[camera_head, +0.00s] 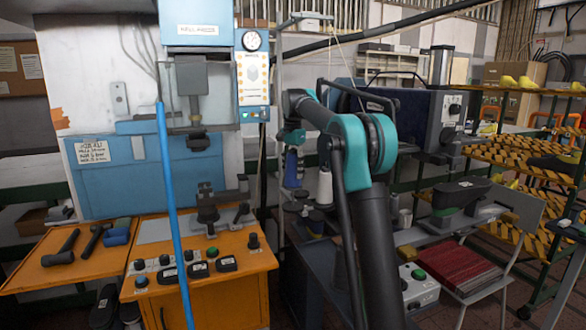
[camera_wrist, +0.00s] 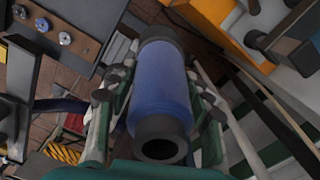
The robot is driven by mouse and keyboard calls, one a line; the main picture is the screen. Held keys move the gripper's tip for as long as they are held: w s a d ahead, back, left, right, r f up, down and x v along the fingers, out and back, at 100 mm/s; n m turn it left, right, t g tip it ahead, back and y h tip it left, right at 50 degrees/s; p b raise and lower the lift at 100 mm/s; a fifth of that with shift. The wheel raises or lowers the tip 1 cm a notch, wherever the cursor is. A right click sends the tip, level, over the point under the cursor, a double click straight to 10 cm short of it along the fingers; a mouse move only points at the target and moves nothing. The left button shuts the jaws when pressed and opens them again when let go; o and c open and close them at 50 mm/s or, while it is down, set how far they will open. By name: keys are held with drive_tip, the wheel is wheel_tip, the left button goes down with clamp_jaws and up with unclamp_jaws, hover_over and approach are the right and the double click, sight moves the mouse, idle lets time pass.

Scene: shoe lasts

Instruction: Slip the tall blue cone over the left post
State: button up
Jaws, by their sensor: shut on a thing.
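The tall blue cone (camera_wrist: 160,88) has dark bands at both ends and an open hole at its near end. My gripper (camera_wrist: 158,78) is shut on it, with a finger along each side. In the head view the cone (camera_head: 291,168) hangs roughly upright below my wrist, small and partly hidden by the fingers. Dark round bases (camera_head: 293,207) show below it; a gap or contact between them and the cone cannot be made out. I cannot clearly pick out the left post in either view.
A white cone-like piece (camera_head: 324,188) stands close to the right of the blue cone. An orange bench (camera_head: 205,285) with a blue press is at left. Small round knobs (camera_wrist: 65,38) show upper left in the wrist view.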

sight(293, 187)
drive_tip(key=shift+f, duration=0.8)
idle(0.4)
drive_tip(key=shift+f, duration=0.35)
drive_tip(key=shift+f, duration=0.35)
drive_tip(key=shift+f, duration=0.35)
drive_tip(key=shift+f, duration=0.35)
drive_tip(key=shift+f, duration=0.3)
drive_tip(key=shift+f, duration=0.35)
drive_tip(key=shift+f, duration=0.35)
drive_tip(key=shift+f, duration=0.45)
